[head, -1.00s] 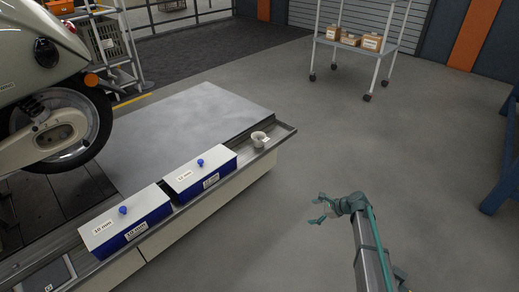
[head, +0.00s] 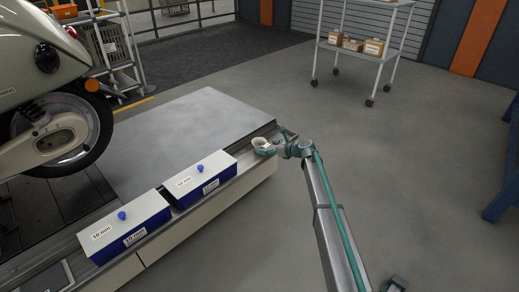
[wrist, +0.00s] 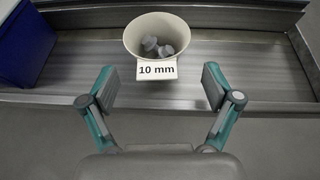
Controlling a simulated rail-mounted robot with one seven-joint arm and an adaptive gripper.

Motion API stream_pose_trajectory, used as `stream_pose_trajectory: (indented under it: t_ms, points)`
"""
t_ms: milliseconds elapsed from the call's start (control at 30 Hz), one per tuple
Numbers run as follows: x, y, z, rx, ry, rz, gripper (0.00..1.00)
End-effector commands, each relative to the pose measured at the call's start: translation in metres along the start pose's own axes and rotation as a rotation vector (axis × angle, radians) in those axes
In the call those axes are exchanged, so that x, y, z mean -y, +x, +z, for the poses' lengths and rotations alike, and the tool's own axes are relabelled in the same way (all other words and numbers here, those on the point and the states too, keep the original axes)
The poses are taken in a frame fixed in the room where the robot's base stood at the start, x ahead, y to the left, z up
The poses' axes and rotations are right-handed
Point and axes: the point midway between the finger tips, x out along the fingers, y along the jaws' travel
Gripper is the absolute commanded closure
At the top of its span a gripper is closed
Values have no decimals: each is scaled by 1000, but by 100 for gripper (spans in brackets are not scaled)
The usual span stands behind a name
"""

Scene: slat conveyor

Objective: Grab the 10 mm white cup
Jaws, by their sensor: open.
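The white cup (wrist: 157,36) stands upright on the metal ledge in the wrist view, with a "10 mm" label on its front and some grey pieces inside. In the head view the cup (head: 260,143) is at the far right end of the ledge, partly hidden by my gripper. My gripper (wrist: 159,87) is open and empty, its two fingers spread just in front of the cup and apart from it. In the head view my gripper (head: 273,144) is at the ledge's end beside the cup.
Two blue boxes with white lids (head: 200,179) (head: 125,226) stand on the ledge to the left; one shows as a blue box (wrist: 22,43) left of the cup in the wrist view. The ledge (wrist: 245,75) has a raised back edge. A scooter (head: 45,90) stands on the left.

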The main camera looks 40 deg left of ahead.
Motion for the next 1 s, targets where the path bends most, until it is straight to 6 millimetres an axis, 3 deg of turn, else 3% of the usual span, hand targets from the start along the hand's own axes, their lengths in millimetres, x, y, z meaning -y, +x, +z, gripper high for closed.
stream_pose_trajectory:
  t_ms: [167, 433, 733, 1000]
  points:
    - [0, 12, -4, 0, -1, 0, 11]
    - [-2, 48, -6, -1, -1, 1, 11]
    - [-3, 52, -4, -1, -1, -1, 11]
    - [-3, 52, -4, -1, -1, 0, 54]
